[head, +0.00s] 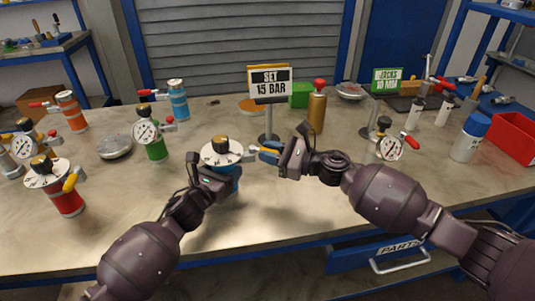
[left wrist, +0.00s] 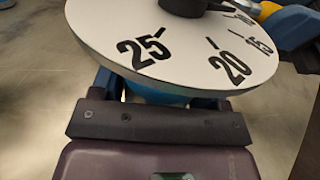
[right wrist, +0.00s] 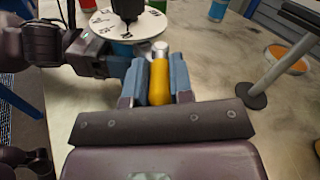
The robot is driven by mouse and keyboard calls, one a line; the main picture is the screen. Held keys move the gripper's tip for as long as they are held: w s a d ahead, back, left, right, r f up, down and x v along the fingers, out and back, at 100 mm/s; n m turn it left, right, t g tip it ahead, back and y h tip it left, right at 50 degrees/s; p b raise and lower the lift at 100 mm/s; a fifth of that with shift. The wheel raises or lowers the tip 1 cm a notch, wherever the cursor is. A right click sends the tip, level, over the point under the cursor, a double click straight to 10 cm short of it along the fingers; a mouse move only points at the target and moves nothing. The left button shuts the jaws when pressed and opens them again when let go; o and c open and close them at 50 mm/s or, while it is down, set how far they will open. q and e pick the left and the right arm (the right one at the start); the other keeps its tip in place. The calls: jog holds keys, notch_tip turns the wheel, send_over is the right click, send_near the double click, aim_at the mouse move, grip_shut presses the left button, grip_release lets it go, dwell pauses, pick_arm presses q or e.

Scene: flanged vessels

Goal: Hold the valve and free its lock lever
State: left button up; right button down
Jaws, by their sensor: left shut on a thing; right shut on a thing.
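The valve has a white dial (head: 222,152) with a dark knob on top and a blue body (head: 236,172). In the left wrist view the dial (left wrist: 180,45) shows 25, 20 and 15 and hides most of the body. My left gripper (head: 226,178) is shut on the blue body below the dial. The yellow lock lever (head: 254,150) sticks out from the valve's right side. My right gripper (head: 270,153) is shut on it; in the right wrist view the lever (right wrist: 160,82) lies between the blue fingers. The valve looks upright.
A sign (head: 270,82) reading SET 15 BAR stands behind the valve. A red valve (head: 66,200) and a green one (head: 155,148) stand left. A brass cylinder (head: 317,110) and a gauge (head: 387,148) stand right. The front middle of the table is clear.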

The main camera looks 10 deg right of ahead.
jog(key=shift+w+d+n+g+y, duration=0.1)
jog(key=shift+w+n+g+y, duration=0.35)
jog(key=shift+n+g, duration=0.95)
jog(key=shift+w+d+n+g+y, duration=0.15)
jog(key=shift+w+n+g+y, duration=0.5)
jog(key=shift+g, duration=1.3)
jog(key=shift+w+d+n+g+y, duration=0.1)
jog(key=shift+w+n+g+y, duration=0.15)
jog(key=shift+n+g, duration=1.2)
jog(key=shift+g, duration=0.5)
jog(key=c, duration=1.3)
grip_release()
notch_tip(320, 180, up, 10)
jog(key=shift+r, duration=0.1)
